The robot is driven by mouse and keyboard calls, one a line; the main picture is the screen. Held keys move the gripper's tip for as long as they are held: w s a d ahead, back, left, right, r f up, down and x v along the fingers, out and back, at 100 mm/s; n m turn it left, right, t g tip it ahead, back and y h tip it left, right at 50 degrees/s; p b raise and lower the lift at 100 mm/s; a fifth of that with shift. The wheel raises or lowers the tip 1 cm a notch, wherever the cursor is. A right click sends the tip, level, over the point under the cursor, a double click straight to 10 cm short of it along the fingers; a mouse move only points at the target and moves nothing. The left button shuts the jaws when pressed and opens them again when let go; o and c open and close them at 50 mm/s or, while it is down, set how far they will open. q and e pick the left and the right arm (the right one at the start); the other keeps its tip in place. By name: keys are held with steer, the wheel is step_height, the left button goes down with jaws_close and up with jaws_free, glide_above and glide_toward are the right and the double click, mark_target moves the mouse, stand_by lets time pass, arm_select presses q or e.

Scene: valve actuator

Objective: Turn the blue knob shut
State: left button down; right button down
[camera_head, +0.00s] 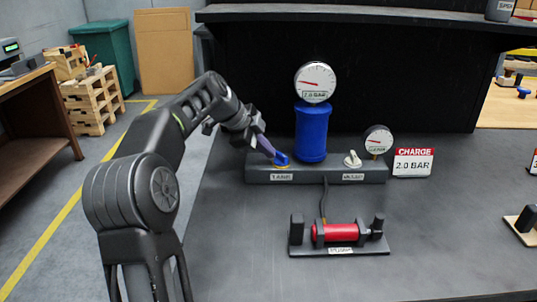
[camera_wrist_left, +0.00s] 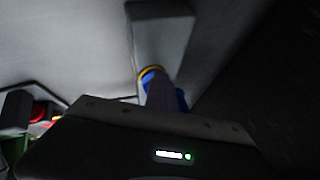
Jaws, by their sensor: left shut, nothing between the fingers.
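The blue knob (camera_head: 281,159) sits on a yellow ring at the left end of the dark grey manifold block (camera_head: 318,174). My left gripper (camera_head: 270,151) comes in from the upper left, tilted down, with its tips at the knob. It is shut with nothing between the fingers. I cannot tell whether the tips touch the knob. In the left wrist view, part of the blue knob and its yellow ring (camera_wrist_left: 150,71) show past the fingers, which hide the rest. My right gripper is not in view.
A blue cylinder (camera_head: 311,133) with a gauge (camera_head: 315,82) on top stands right of the knob. Further right are a white knob (camera_head: 352,160), a smaller gauge (camera_head: 378,140) and a CHARGE 2.0 BAR sign (camera_head: 413,162). A red cylinder (camera_head: 339,232) lies in a holder in front.

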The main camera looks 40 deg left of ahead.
arm_select(q)
steer(key=shift+w+a, duration=0.45)
steer(key=shift+w, duration=0.1)
steer(key=shift+w+a, duration=0.1)
steer(key=shift+w, duration=0.6)
